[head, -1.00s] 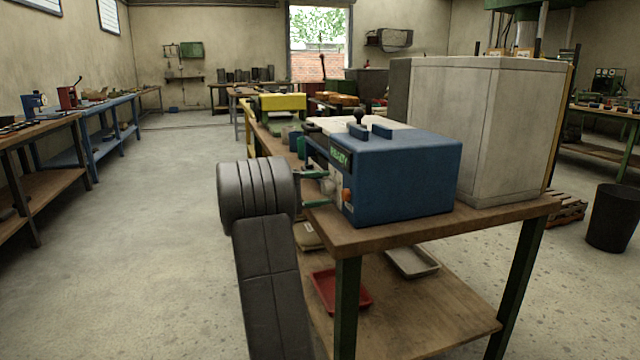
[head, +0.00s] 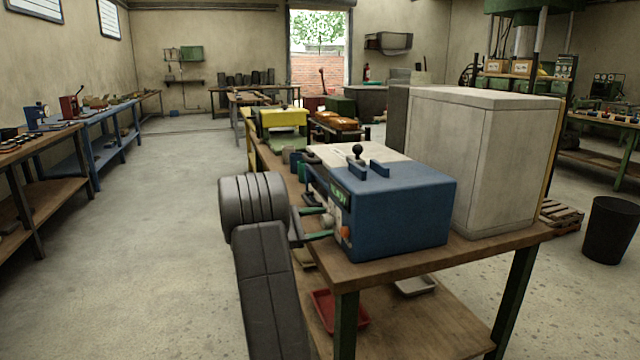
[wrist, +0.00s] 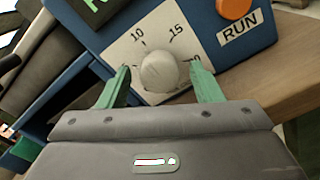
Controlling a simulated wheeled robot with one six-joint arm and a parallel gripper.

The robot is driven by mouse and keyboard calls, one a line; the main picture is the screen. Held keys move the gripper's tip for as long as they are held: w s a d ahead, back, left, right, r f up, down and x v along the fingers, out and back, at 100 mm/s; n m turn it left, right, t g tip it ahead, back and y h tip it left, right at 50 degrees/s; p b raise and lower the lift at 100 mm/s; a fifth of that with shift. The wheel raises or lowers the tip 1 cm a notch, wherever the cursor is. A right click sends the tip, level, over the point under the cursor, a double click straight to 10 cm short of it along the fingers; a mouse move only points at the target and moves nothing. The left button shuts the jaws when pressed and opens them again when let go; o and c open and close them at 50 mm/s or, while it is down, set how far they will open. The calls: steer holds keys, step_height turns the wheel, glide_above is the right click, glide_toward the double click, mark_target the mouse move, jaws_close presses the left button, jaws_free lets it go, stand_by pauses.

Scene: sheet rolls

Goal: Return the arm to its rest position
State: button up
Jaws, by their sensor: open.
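My arm rises at the lower middle of the head view, and my gripper (head: 318,226) reaches from it toward the front panel of a blue machine (head: 405,215). In the wrist view my gripper (wrist: 160,85) has its two green fingers apart, one on each side of a round grey dial knob (wrist: 162,70). The knob sits on a white plate marked 10 and 15. I see a gap between each finger and the knob. An orange button (wrist: 233,7) and a RUN label (wrist: 240,34) are up and to the right of the knob.
The machine stands on a wooden workbench (head: 400,262) beside a tall grey cabinet (head: 480,160). A red tray (head: 338,311) lies on the bench's lower shelf. A black bin (head: 610,230) stands at the right. Open floor (head: 160,250) lies left of my arm.

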steer(key=n+p, duration=0.2)
steer(key=n, duration=0.2)
steer(key=shift+r+n+p, duration=0.1)
steer(key=shift+n+p, duration=0.2)
steer(key=shift+p, duration=0.05)
steer(key=shift+s+a, duration=0.1)
